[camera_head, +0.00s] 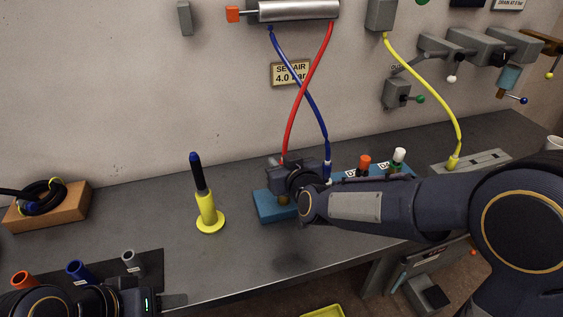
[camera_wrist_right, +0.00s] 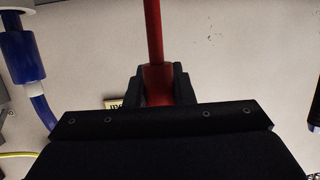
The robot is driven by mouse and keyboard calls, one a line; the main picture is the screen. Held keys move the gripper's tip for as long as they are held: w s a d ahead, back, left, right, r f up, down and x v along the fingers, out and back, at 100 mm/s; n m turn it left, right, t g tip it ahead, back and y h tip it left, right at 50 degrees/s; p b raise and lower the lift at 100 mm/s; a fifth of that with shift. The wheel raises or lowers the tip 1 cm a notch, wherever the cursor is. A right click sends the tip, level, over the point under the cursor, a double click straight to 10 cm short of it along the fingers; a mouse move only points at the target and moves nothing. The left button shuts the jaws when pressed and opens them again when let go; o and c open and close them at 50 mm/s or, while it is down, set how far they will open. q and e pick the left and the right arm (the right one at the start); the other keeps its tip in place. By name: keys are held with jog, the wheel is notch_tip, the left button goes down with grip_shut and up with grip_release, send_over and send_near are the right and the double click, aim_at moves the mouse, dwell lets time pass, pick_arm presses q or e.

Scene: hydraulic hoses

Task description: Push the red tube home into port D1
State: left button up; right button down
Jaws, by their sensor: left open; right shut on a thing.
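The red tube (camera_head: 306,92) hangs from the silver cylinder (camera_head: 300,11) on the wall and crosses the blue tube (camera_head: 309,96). Its lower end runs down into my right gripper (camera_head: 288,172), above the blue block (camera_head: 268,207) on the bench. In the right wrist view the red tube (camera_wrist_right: 153,35) stands between the two dark fingers of my right gripper (camera_wrist_right: 158,85), shut on it. The tube's tip and the port below are hidden by the gripper, so I cannot tell how they meet. My left gripper (camera_head: 165,300) is open and low at the left.
A yellow stand with a dark, blue-tipped tool (camera_head: 208,208) stands left of the block. Orange and white caps (camera_head: 364,164) rise at the right. A yellow tube (camera_head: 428,88) hangs further right. A wooden block with a black coil (camera_head: 50,205) lies at the left. The bench between is clear.

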jog(key=shift+f+b, duration=1.5)
jog(key=shift+f, duration=0.3)
jog(key=c, duration=1.2)
grip_release()
jog(key=shift+o, duration=0.2)
jog(key=v, duration=0.8)
jog(key=shift+p, duration=0.45)
